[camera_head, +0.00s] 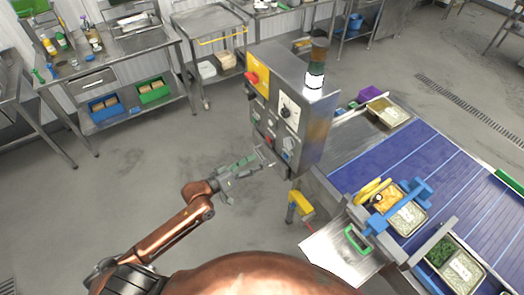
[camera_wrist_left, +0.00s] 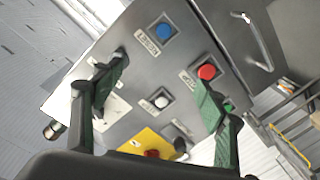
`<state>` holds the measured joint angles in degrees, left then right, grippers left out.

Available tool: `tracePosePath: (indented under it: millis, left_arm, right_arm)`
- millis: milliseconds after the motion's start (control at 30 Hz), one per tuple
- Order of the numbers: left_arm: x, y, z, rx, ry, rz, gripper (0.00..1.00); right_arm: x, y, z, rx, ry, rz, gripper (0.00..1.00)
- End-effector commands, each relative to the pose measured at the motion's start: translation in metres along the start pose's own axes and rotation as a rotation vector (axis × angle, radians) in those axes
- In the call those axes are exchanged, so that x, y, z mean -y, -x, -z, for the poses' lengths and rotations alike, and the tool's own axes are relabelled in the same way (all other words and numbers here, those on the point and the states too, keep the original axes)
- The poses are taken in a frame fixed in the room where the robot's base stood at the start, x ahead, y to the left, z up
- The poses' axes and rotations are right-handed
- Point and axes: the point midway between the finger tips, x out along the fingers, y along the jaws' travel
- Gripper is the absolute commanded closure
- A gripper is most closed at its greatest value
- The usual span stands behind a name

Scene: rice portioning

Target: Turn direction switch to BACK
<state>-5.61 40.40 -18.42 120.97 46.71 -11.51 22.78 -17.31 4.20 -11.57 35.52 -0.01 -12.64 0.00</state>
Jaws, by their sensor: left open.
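The grey control box (camera_head: 303,105) stands at the end of the conveyor. Its face carries a black knob on a white plate (camera_head: 287,111), a yellow plate with a red emergency button (camera_head: 252,77), and smaller controls below. In the left wrist view the face shows a blue button (camera_wrist_left: 164,31), a red button (camera_wrist_left: 207,72), a white button (camera_wrist_left: 160,102) and a dark knob (camera_wrist_left: 181,145). The labels are too small to tell which is the direction switch. My left gripper (camera_head: 266,160) is open and empty before the lower face; its green-padded fingers (camera_wrist_left: 163,75) are apart. My right gripper is out of view.
A signal lamp (camera_head: 316,72) tops the box. Steel tables stand behind; the floor left of the box is clear.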

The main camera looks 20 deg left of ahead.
Motion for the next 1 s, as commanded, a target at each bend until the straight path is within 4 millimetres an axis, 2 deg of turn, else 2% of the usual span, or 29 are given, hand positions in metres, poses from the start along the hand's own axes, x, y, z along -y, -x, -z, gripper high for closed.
tracePosePath:
  millis: [33,100,233,367,700,833,1000]
  left_arm:
    - [-0.022,0.000,0.014,-0.003,0.004,-0.033,0.33]
    - [-0.042,0.000,0.023,-0.005,0.014,-0.065,0.33]
    - [-0.060,-0.001,0.031,-0.007,0.026,-0.097,0.33]
    - [-0.064,-0.014,0.032,-0.009,0.029,-0.103,0.33]
    - [-0.071,-0.076,0.034,-0.008,0.027,-0.102,0.33]
    - [-0.070,-0.091,0.033,-0.009,0.026,-0.100,0.33]
    - [-0.071,-0.099,0.032,-0.007,0.025,-0.100,0.33]
  right_arm:
    - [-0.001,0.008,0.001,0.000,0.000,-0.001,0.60]
    - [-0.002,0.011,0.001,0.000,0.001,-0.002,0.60]
    - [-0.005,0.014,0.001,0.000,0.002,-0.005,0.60]
    - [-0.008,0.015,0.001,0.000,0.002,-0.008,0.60]
    - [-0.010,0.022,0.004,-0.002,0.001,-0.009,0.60]
    - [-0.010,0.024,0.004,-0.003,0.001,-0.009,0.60]
    - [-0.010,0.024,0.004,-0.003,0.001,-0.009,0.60]
